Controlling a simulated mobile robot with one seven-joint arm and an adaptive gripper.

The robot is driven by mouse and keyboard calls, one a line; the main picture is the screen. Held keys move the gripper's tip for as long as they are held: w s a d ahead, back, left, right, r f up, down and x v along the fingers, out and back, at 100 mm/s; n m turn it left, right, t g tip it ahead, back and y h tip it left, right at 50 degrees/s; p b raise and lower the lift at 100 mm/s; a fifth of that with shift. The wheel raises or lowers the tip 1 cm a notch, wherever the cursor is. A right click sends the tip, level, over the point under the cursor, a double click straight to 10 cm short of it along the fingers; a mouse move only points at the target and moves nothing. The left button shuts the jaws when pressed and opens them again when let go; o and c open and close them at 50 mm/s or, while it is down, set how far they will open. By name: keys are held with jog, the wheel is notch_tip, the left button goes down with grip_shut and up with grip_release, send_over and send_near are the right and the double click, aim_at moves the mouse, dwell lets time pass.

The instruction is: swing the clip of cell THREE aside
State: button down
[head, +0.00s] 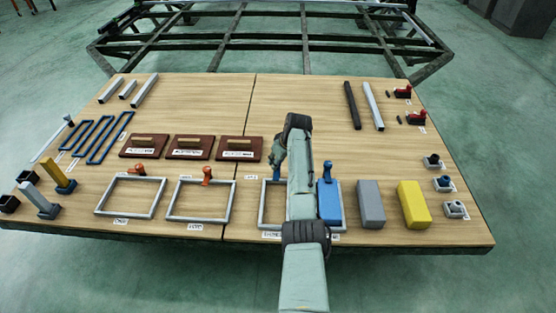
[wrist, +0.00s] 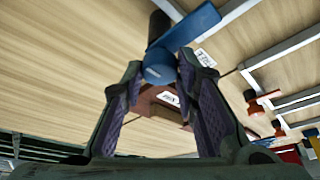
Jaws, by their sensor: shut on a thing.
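A blue clip (wrist: 195,27) on a dark pivot is in the wrist view, with its rounded knob (wrist: 159,66) between the fingertips. My gripper (wrist: 158,78) is shut on this knob. In the head view my gripper (head: 276,162) is at the far edge of a grey frame (head: 263,205), partly behind my arm. The label at this frame is too small to read. Two other grey frames to the left carry orange clips (head: 139,168) (head: 207,175).
Dark red plates with wooden handles (head: 190,141) lie just left of my gripper. A blue block (head: 330,203), a grey block (head: 370,203) and a yellow block (head: 413,203) stand to the right. Bars (head: 372,106) lie farther back. The table's back middle is clear.

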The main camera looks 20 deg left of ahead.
jog(key=m+t+h+p, duration=0.1)
jog(key=m+p, duration=0.1)
jog(key=m, duration=0.2)
jog(key=shift+s+a+r+p, duration=0.1)
jog(key=shift+s+p, duration=0.05)
jog(key=shift+p, duration=0.2)
jog(key=m, duration=0.2)
jog(key=m+t+h, duration=0.1)
jog(key=m, duration=0.1)
jog(key=shift+a+m+h+p, duration=0.1)
jog(key=shift+m+h+p, duration=0.2)
jog(key=shift+m, duration=0.1)
jog(key=m, duration=0.1)
jog(key=m+h+b, duration=0.1)
jog(key=m, duration=0.1)
jog(key=m+h+b, duration=0.1)
jog(key=m, duration=0.1)
jog(key=shift+a+f, duration=0.15)
jog(key=shift+f, duration=0.1)
jog(key=shift+m+h+b, duration=0.7)
jog(key=shift+m+b, duration=0.8)
jog(key=shift+m, duration=0.3)
jog(key=shift+r, duration=0.15)
jog(key=c, duration=1.3)
grip_release()
